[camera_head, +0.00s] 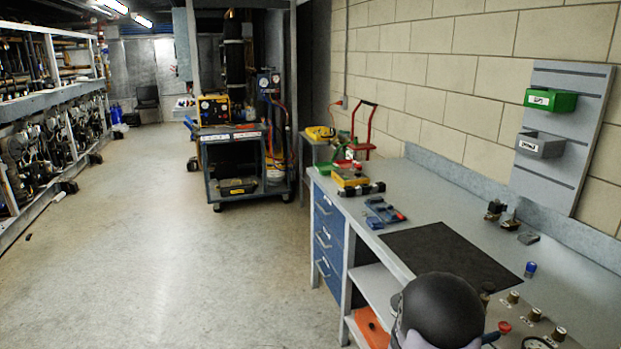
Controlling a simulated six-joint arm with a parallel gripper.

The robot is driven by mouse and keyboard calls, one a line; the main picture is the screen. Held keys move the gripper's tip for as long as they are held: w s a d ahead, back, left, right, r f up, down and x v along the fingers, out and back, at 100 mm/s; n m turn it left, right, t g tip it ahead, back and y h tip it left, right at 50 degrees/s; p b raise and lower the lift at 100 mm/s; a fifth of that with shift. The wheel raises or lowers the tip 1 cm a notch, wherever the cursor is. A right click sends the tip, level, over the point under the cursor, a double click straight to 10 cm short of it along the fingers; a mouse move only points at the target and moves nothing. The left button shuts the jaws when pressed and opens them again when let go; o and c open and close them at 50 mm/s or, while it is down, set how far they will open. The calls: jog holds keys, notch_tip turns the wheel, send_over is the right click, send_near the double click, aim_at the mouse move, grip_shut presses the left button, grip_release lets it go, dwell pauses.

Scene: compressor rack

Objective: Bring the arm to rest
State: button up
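A dark rounded cap with a pale body below it, which looks like part of my arm (440,312), rises at the bottom edge right of centre. It stands in front of the near edge of the workbench (478,210). My gripper does not show in this view, so its fingers and anything in them cannot be seen. The arm part hides some of the bench front and the area near the black mat (450,255).
On the bench are a blue-capped item (530,269), brass fittings (510,222), a blue-and-red tool (385,210) and yellow bins (350,177). Knobs and a gauge (537,342) are at bottom right. Green (550,99) and grey (540,145) bins hang on the wall.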

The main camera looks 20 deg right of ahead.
jog(key=s+a+m+g+y+p, duration=0.2)
jog(key=s+a+m+y, duration=0.25)
jog(key=a, duration=0.35)
jog(key=s+a+m+g+y+p, duration=0.2)
jog(key=s+a+m+y, duration=0.25)
jog(key=a, duration=0.35)
jog(key=w+a+m+t+y+p, duration=0.2)
jog(key=a+m+y, duration=0.1)
jog(key=a, duration=0.9)
jog(key=w+a+r+m+t+y+p, duration=0.1)
jog(key=w+a+m+t+y+p, duration=0.1)
jog(key=a, duration=0.9)
jog(key=w+m+y, duration=0.1)
jog(key=m+y, duration=0.1)
jog(key=shift+a+m+y, duration=0.3)
jog(key=shift+a+y, duration=0.05)
jog(key=shift+y, duration=0.05)
